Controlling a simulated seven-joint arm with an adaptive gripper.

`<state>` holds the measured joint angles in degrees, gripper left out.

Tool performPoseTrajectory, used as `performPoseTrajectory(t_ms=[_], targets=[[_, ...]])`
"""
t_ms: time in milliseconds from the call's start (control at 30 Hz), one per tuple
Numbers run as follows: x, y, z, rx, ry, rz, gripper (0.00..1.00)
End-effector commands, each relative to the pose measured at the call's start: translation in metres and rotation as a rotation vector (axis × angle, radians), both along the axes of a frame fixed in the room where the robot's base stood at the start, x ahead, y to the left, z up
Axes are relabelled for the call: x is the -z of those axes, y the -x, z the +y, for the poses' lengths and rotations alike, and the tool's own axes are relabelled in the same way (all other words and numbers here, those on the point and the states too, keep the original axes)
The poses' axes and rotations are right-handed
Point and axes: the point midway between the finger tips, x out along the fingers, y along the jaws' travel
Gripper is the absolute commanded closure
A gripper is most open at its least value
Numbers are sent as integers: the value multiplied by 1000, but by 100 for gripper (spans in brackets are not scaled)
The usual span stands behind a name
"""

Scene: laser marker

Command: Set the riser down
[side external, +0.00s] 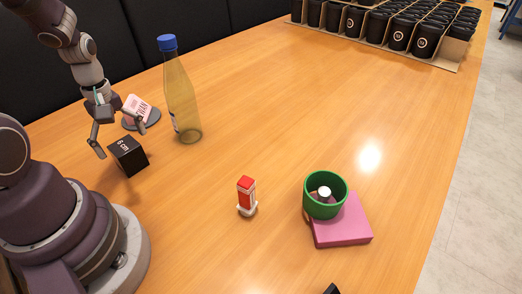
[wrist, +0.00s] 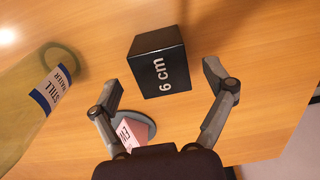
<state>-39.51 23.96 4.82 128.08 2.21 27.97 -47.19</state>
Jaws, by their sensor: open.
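The black cube marked "6 cm" (side external: 128,156), which looks like the riser, appears to rest on the wooden table near my base. In the wrist view the cube (wrist: 160,64) lies just beyond and between my fingertips, with a gap on both sides. My gripper (side external: 120,138) is open and empty above the cube, its fingers spread wide in the wrist view (wrist: 166,88). I cannot tell exactly how high the fingertips are over the cube.
A tall bottle (side external: 180,98) with a blue cap stands right of the gripper. A pink lettered block (side external: 137,106) sits on a grey disc behind it. A red-white object (side external: 246,196), a green cup (side external: 325,208) and a pink slab (side external: 345,231) are farther right. Black cups (side external: 398,36) fill a back tray.

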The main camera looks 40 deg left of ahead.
Motion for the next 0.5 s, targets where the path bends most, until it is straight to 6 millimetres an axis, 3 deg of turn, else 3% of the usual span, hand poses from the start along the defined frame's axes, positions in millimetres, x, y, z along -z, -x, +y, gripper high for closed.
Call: performPoseTrajectory(t_ms=[200, 367, 467, 500], targets=[[-43, -1, 0, 1, -5, -5, 18], [-60, -3, -4, 39, -8, -13, 18], [-82, -16, -25, 267, -51, -76, 18], [-94, -23, -40, 414, -81, -114, 18]])
